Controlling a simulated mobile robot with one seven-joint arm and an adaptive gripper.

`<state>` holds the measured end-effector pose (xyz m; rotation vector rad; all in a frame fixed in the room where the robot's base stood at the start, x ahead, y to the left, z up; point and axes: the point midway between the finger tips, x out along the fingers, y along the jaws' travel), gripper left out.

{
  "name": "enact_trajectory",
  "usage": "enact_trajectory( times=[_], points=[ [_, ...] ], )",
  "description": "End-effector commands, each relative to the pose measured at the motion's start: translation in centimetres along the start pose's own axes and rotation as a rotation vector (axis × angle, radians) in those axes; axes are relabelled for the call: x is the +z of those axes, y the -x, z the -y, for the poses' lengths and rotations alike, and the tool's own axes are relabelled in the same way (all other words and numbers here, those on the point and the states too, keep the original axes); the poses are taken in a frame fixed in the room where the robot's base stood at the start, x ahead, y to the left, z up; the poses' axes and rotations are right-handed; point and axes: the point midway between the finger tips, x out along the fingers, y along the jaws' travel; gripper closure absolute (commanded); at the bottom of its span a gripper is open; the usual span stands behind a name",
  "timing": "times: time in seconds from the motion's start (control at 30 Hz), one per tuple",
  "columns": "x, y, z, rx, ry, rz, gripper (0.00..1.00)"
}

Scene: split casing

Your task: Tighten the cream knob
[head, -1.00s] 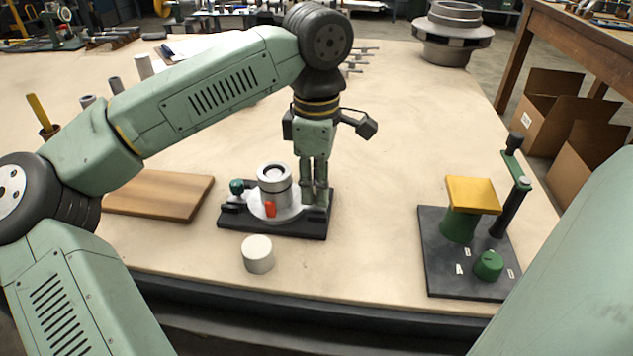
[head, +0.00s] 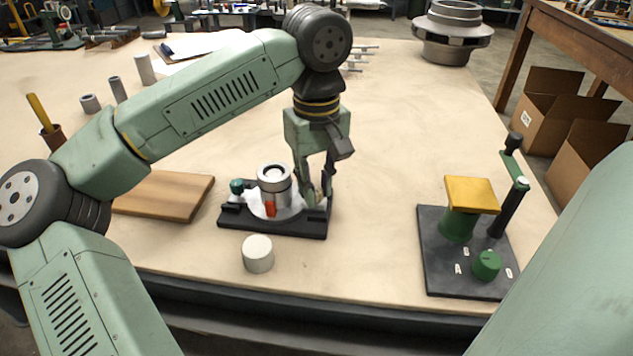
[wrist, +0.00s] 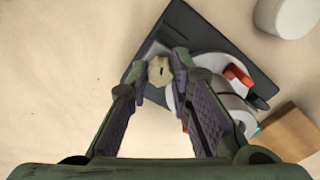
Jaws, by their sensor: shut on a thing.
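The cream knob (wrist: 159,71) shows in the wrist view between my fingertips, with a small dark mark on its top. It sits at the right end of the dark base plate (head: 240,224) in the head view, where my fingers mostly hide it. My gripper (head: 320,196) points down and is shut on the knob; the wrist view shows my gripper (wrist: 159,72) with a finger on each side of it. A metal cylinder casing (head: 273,184) with a red tab (head: 270,209) stands on the plate, beside a dark green knob (head: 237,186).
A white cylinder (head: 258,254) stands in front of the plate. A wooden board (head: 165,195) lies to the left. A dark stand with a yellow top (head: 472,194) and green knob (head: 487,264) is at the right. The table between is clear.

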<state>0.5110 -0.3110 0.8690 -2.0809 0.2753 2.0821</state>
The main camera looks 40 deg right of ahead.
Motion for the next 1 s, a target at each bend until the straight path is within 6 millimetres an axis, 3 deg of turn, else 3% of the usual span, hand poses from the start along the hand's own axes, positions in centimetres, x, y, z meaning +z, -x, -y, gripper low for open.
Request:
enact_trajectory(
  times=[0.4,1.0],
  points=[
    [0.05,0.03,0.00,0.000,-0.245,0.001,1.00],
    [0.02,0.02,0.04,-0.001,-0.301,0.000,1.00]
  ],
)
